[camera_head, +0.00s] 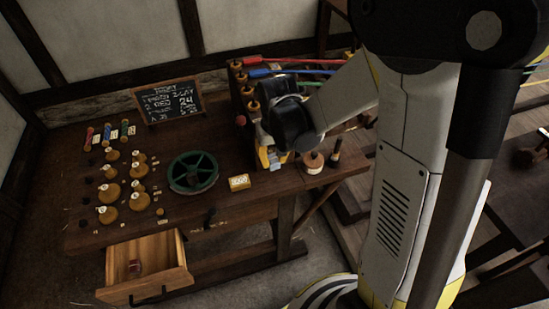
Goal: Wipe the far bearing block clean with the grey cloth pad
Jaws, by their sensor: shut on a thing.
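My gripper (272,159) is at the right part of the dark workbench, below the black wrist of my arm. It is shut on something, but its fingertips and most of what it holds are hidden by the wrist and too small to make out. I see no grey cloth pad lying elsewhere on the bench. The rope machine (241,82) stands behind my wrist, with wooden knobs and coloured ropes running right. My arm covers much of it, and I cannot pick out the far bearing block or see whether the gripper touches it.
A chalkboard (169,101) leans at the back. A wooden stand (313,162) is right of the gripper. The front-left drawer (150,287) is open.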

